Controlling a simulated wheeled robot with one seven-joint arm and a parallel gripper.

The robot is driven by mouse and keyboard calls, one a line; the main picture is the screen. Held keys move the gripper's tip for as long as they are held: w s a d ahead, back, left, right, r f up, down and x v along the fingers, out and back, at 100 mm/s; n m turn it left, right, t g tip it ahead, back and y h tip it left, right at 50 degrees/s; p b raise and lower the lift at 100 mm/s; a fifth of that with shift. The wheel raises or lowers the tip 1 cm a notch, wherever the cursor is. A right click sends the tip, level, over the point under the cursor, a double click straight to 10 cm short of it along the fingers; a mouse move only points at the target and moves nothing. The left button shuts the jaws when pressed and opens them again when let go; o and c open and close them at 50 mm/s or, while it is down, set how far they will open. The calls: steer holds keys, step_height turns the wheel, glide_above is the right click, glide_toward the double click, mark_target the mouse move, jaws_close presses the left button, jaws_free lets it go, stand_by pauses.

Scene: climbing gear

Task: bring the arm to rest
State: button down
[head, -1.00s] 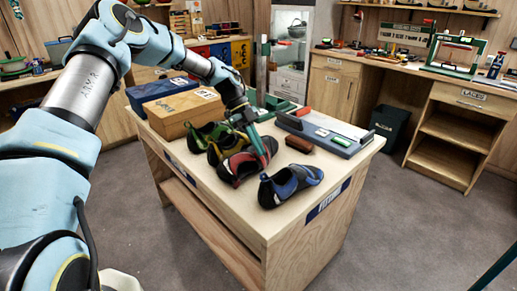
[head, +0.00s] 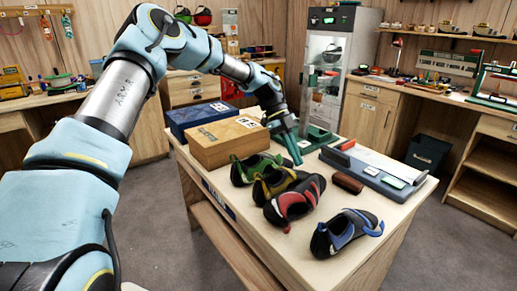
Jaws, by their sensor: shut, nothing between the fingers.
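My arm reaches from the left over the wooden bench (head: 240,219). My gripper (head: 297,162) points down, shut and empty, just behind the row of climbing shoes in the picture. I cannot tell its exact height above the bench top. The shoes stand in a slanting row: a green one (head: 256,167), a yellow one (head: 279,182), a red one (head: 295,201) and a blue one (head: 345,232) nearest the front right corner.
A blue box (head: 197,118) and a wooden box (head: 226,142) stand at the bench's back left. A grey-blue tool tray (head: 376,172), a brown block (head: 347,183) and a green fixture (head: 313,137) lie behind the shoes. A dark bin (head: 427,152) stands beyond. Grey floor is clear around the bench.

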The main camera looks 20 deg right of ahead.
steer(key=w+a+r+n+t+y, duration=0.1)
steer(key=w+a+n+t, duration=0.15)
steer(key=a+n, duration=0.95)
steer(key=w+a+r+n+t, duration=0.1)
steer(key=a+n+t, duration=0.2)
steer(key=a+n, duration=0.85)
steer(key=s+a+r+n+t, duration=0.1)
steer(key=s+a+n, duration=0.2)
steer(key=a, duration=0.8)
steer(key=s+a+r+n+t+y, duration=0.1)
steer(key=s+a+n+t, duration=0.1)
steer(key=s+a+n, duration=0.2)
steer(key=a+n, duration=0.3)
steer(key=a, duration=0.4)
steer(key=shift+s+r, duration=0.15)
steer(key=shift+r, duration=0.05)
